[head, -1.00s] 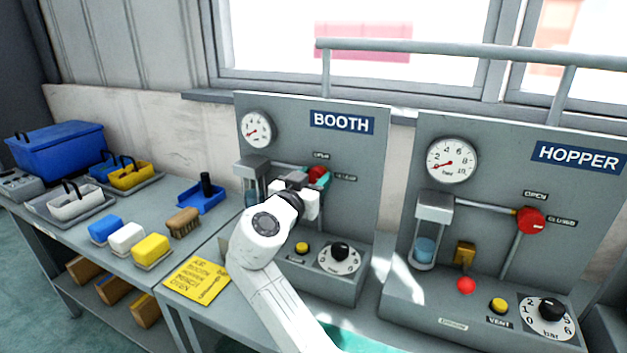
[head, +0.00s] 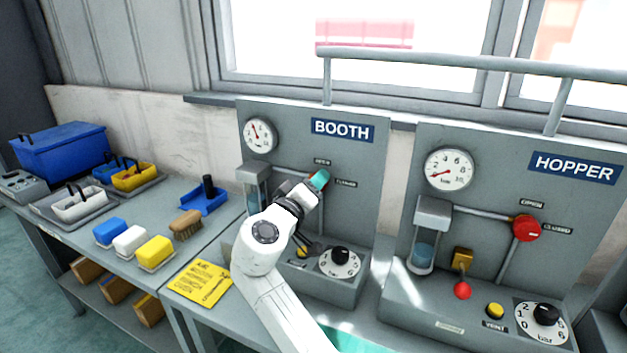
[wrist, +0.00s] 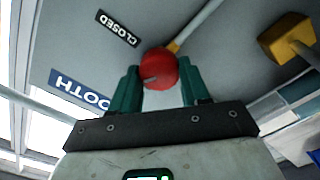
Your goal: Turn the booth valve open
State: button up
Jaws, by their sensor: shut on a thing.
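The booth valve's round red knob (wrist: 160,68) shows in the wrist view between the two teal fingers of my gripper (wrist: 158,76). The fingers are shut on it, one on each side. A brass-coloured piece joins the knob to a grey pipe, and a CLOSED label (wrist: 118,28) is beside it. In the head view my gripper (head: 318,181) is at the valve on the BOOTH panel (head: 360,165), and its fingers hide most of the knob. The booth gauge (head: 259,135) has its red needle pointing up and left.
The HOPPER panel (head: 395,240) stands to the right, with its own red valve knob (head: 526,228). A black dial (head: 340,258) sits below my gripper on the booth base. A yellow note (head: 200,284), brush (head: 186,224) and coloured blocks lie on the left bench.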

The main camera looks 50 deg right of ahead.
jog(key=n+p, duration=0.3)
jog(key=n, duration=0.2)
jog(key=shift+w+n, duration=0.1)
jog(key=shift+n, duration=0.2)
jog(key=shift+a+f, duration=0.1)
dwell(0.3)
jog(key=o, duration=1.1)
jog(key=shift+c, duration=0.2)
jog(key=b+v, duration=0.1)
jog(key=v, duration=0.9)
jog(key=shift+a, duration=0.35)
